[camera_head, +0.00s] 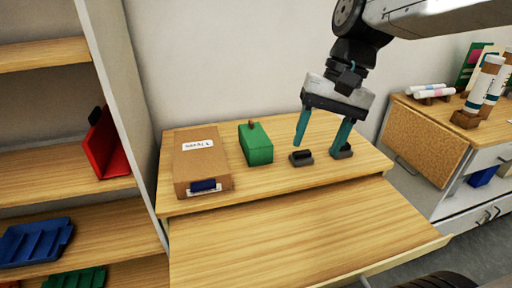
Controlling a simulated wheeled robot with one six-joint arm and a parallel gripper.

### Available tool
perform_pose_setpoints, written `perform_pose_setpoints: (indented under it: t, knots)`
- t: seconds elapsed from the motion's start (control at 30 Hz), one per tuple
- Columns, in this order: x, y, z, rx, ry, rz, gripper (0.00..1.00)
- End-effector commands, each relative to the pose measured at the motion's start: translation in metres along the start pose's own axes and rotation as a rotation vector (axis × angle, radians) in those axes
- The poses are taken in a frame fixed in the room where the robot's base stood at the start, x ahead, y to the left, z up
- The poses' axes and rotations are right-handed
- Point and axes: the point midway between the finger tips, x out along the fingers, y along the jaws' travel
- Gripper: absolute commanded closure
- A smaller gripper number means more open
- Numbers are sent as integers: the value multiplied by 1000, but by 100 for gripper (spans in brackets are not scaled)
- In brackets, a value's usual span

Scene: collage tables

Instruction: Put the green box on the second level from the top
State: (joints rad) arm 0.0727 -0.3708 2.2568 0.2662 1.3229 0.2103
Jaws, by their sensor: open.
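The green box (256,146) sits on the wooden table (300,225), against its back half, with a small brown knob on top. My gripper (323,142) hangs to the right of the green box, fingers pointing down and spread apart, with nothing between them. It is apart from the green box. The shelf unit (125,115) stands at the left with several wooden levels. One level (45,54) near the top of the view is bare. Whether more levels lie above it is out of view.
A brown cardboard box (200,165) stands left of the green box. Two small dark objects (301,158) (342,152) lie under my gripper. The shelf holds a red item (103,146), a blue tray (35,241) and a green tray (75,279). The table's front is clear.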

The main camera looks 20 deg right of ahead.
Motion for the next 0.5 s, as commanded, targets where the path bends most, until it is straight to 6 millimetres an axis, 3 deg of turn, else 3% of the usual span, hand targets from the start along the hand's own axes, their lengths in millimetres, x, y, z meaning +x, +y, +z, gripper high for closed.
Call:
perform_pose_setpoints:
  t: [0.23,0.5]
  knots:
    - [-5,-41,-78,229,-143,-133,44]
    - [5,-71,-168,469,-305,-269,44]
